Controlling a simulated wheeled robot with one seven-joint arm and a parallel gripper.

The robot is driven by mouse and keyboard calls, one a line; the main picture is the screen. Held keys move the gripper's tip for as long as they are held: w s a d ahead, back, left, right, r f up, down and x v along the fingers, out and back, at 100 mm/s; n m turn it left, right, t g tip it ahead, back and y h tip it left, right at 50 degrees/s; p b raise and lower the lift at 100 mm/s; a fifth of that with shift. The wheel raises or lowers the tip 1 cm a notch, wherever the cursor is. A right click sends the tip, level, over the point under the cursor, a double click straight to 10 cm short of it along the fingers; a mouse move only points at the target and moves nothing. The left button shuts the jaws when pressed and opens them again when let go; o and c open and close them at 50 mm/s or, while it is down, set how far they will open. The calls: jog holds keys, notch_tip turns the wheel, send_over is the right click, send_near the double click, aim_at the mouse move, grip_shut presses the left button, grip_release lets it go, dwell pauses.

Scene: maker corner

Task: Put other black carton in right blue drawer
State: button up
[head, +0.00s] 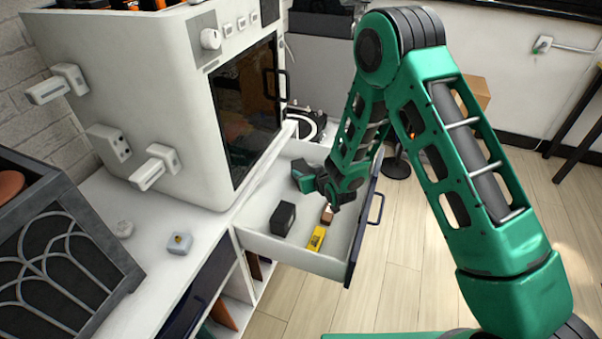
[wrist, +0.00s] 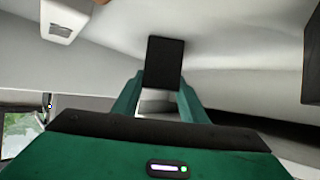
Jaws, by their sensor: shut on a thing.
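The right blue drawer (head: 361,235) is pulled open, its white inside showing. A black carton (head: 284,219) stands in it at the left side. My gripper (head: 318,190) is over the open drawer. In the wrist view its green fingers (wrist: 162,100) are closed on another black carton (wrist: 165,62), which sticks out past the fingertips. In the head view I cannot tell that held carton from the dark parts of my gripper. Whether it touches the drawer floor is unclear.
A yellow box (head: 316,238) and a small brown block (head: 327,214) lie in the drawer near my gripper. The white oven-like machine (head: 160,90) stands on the counter to the left. A shut blue drawer (head: 200,290) is left of the open one.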

jog(key=o, duration=1.1)
jog(key=shift+f, duration=0.1)
jog(key=v, duration=0.7)
jog(key=shift+s+d, duration=0.15)
jog(key=shift+s, duration=0.1)
jog(key=shift+r, duration=0.3)
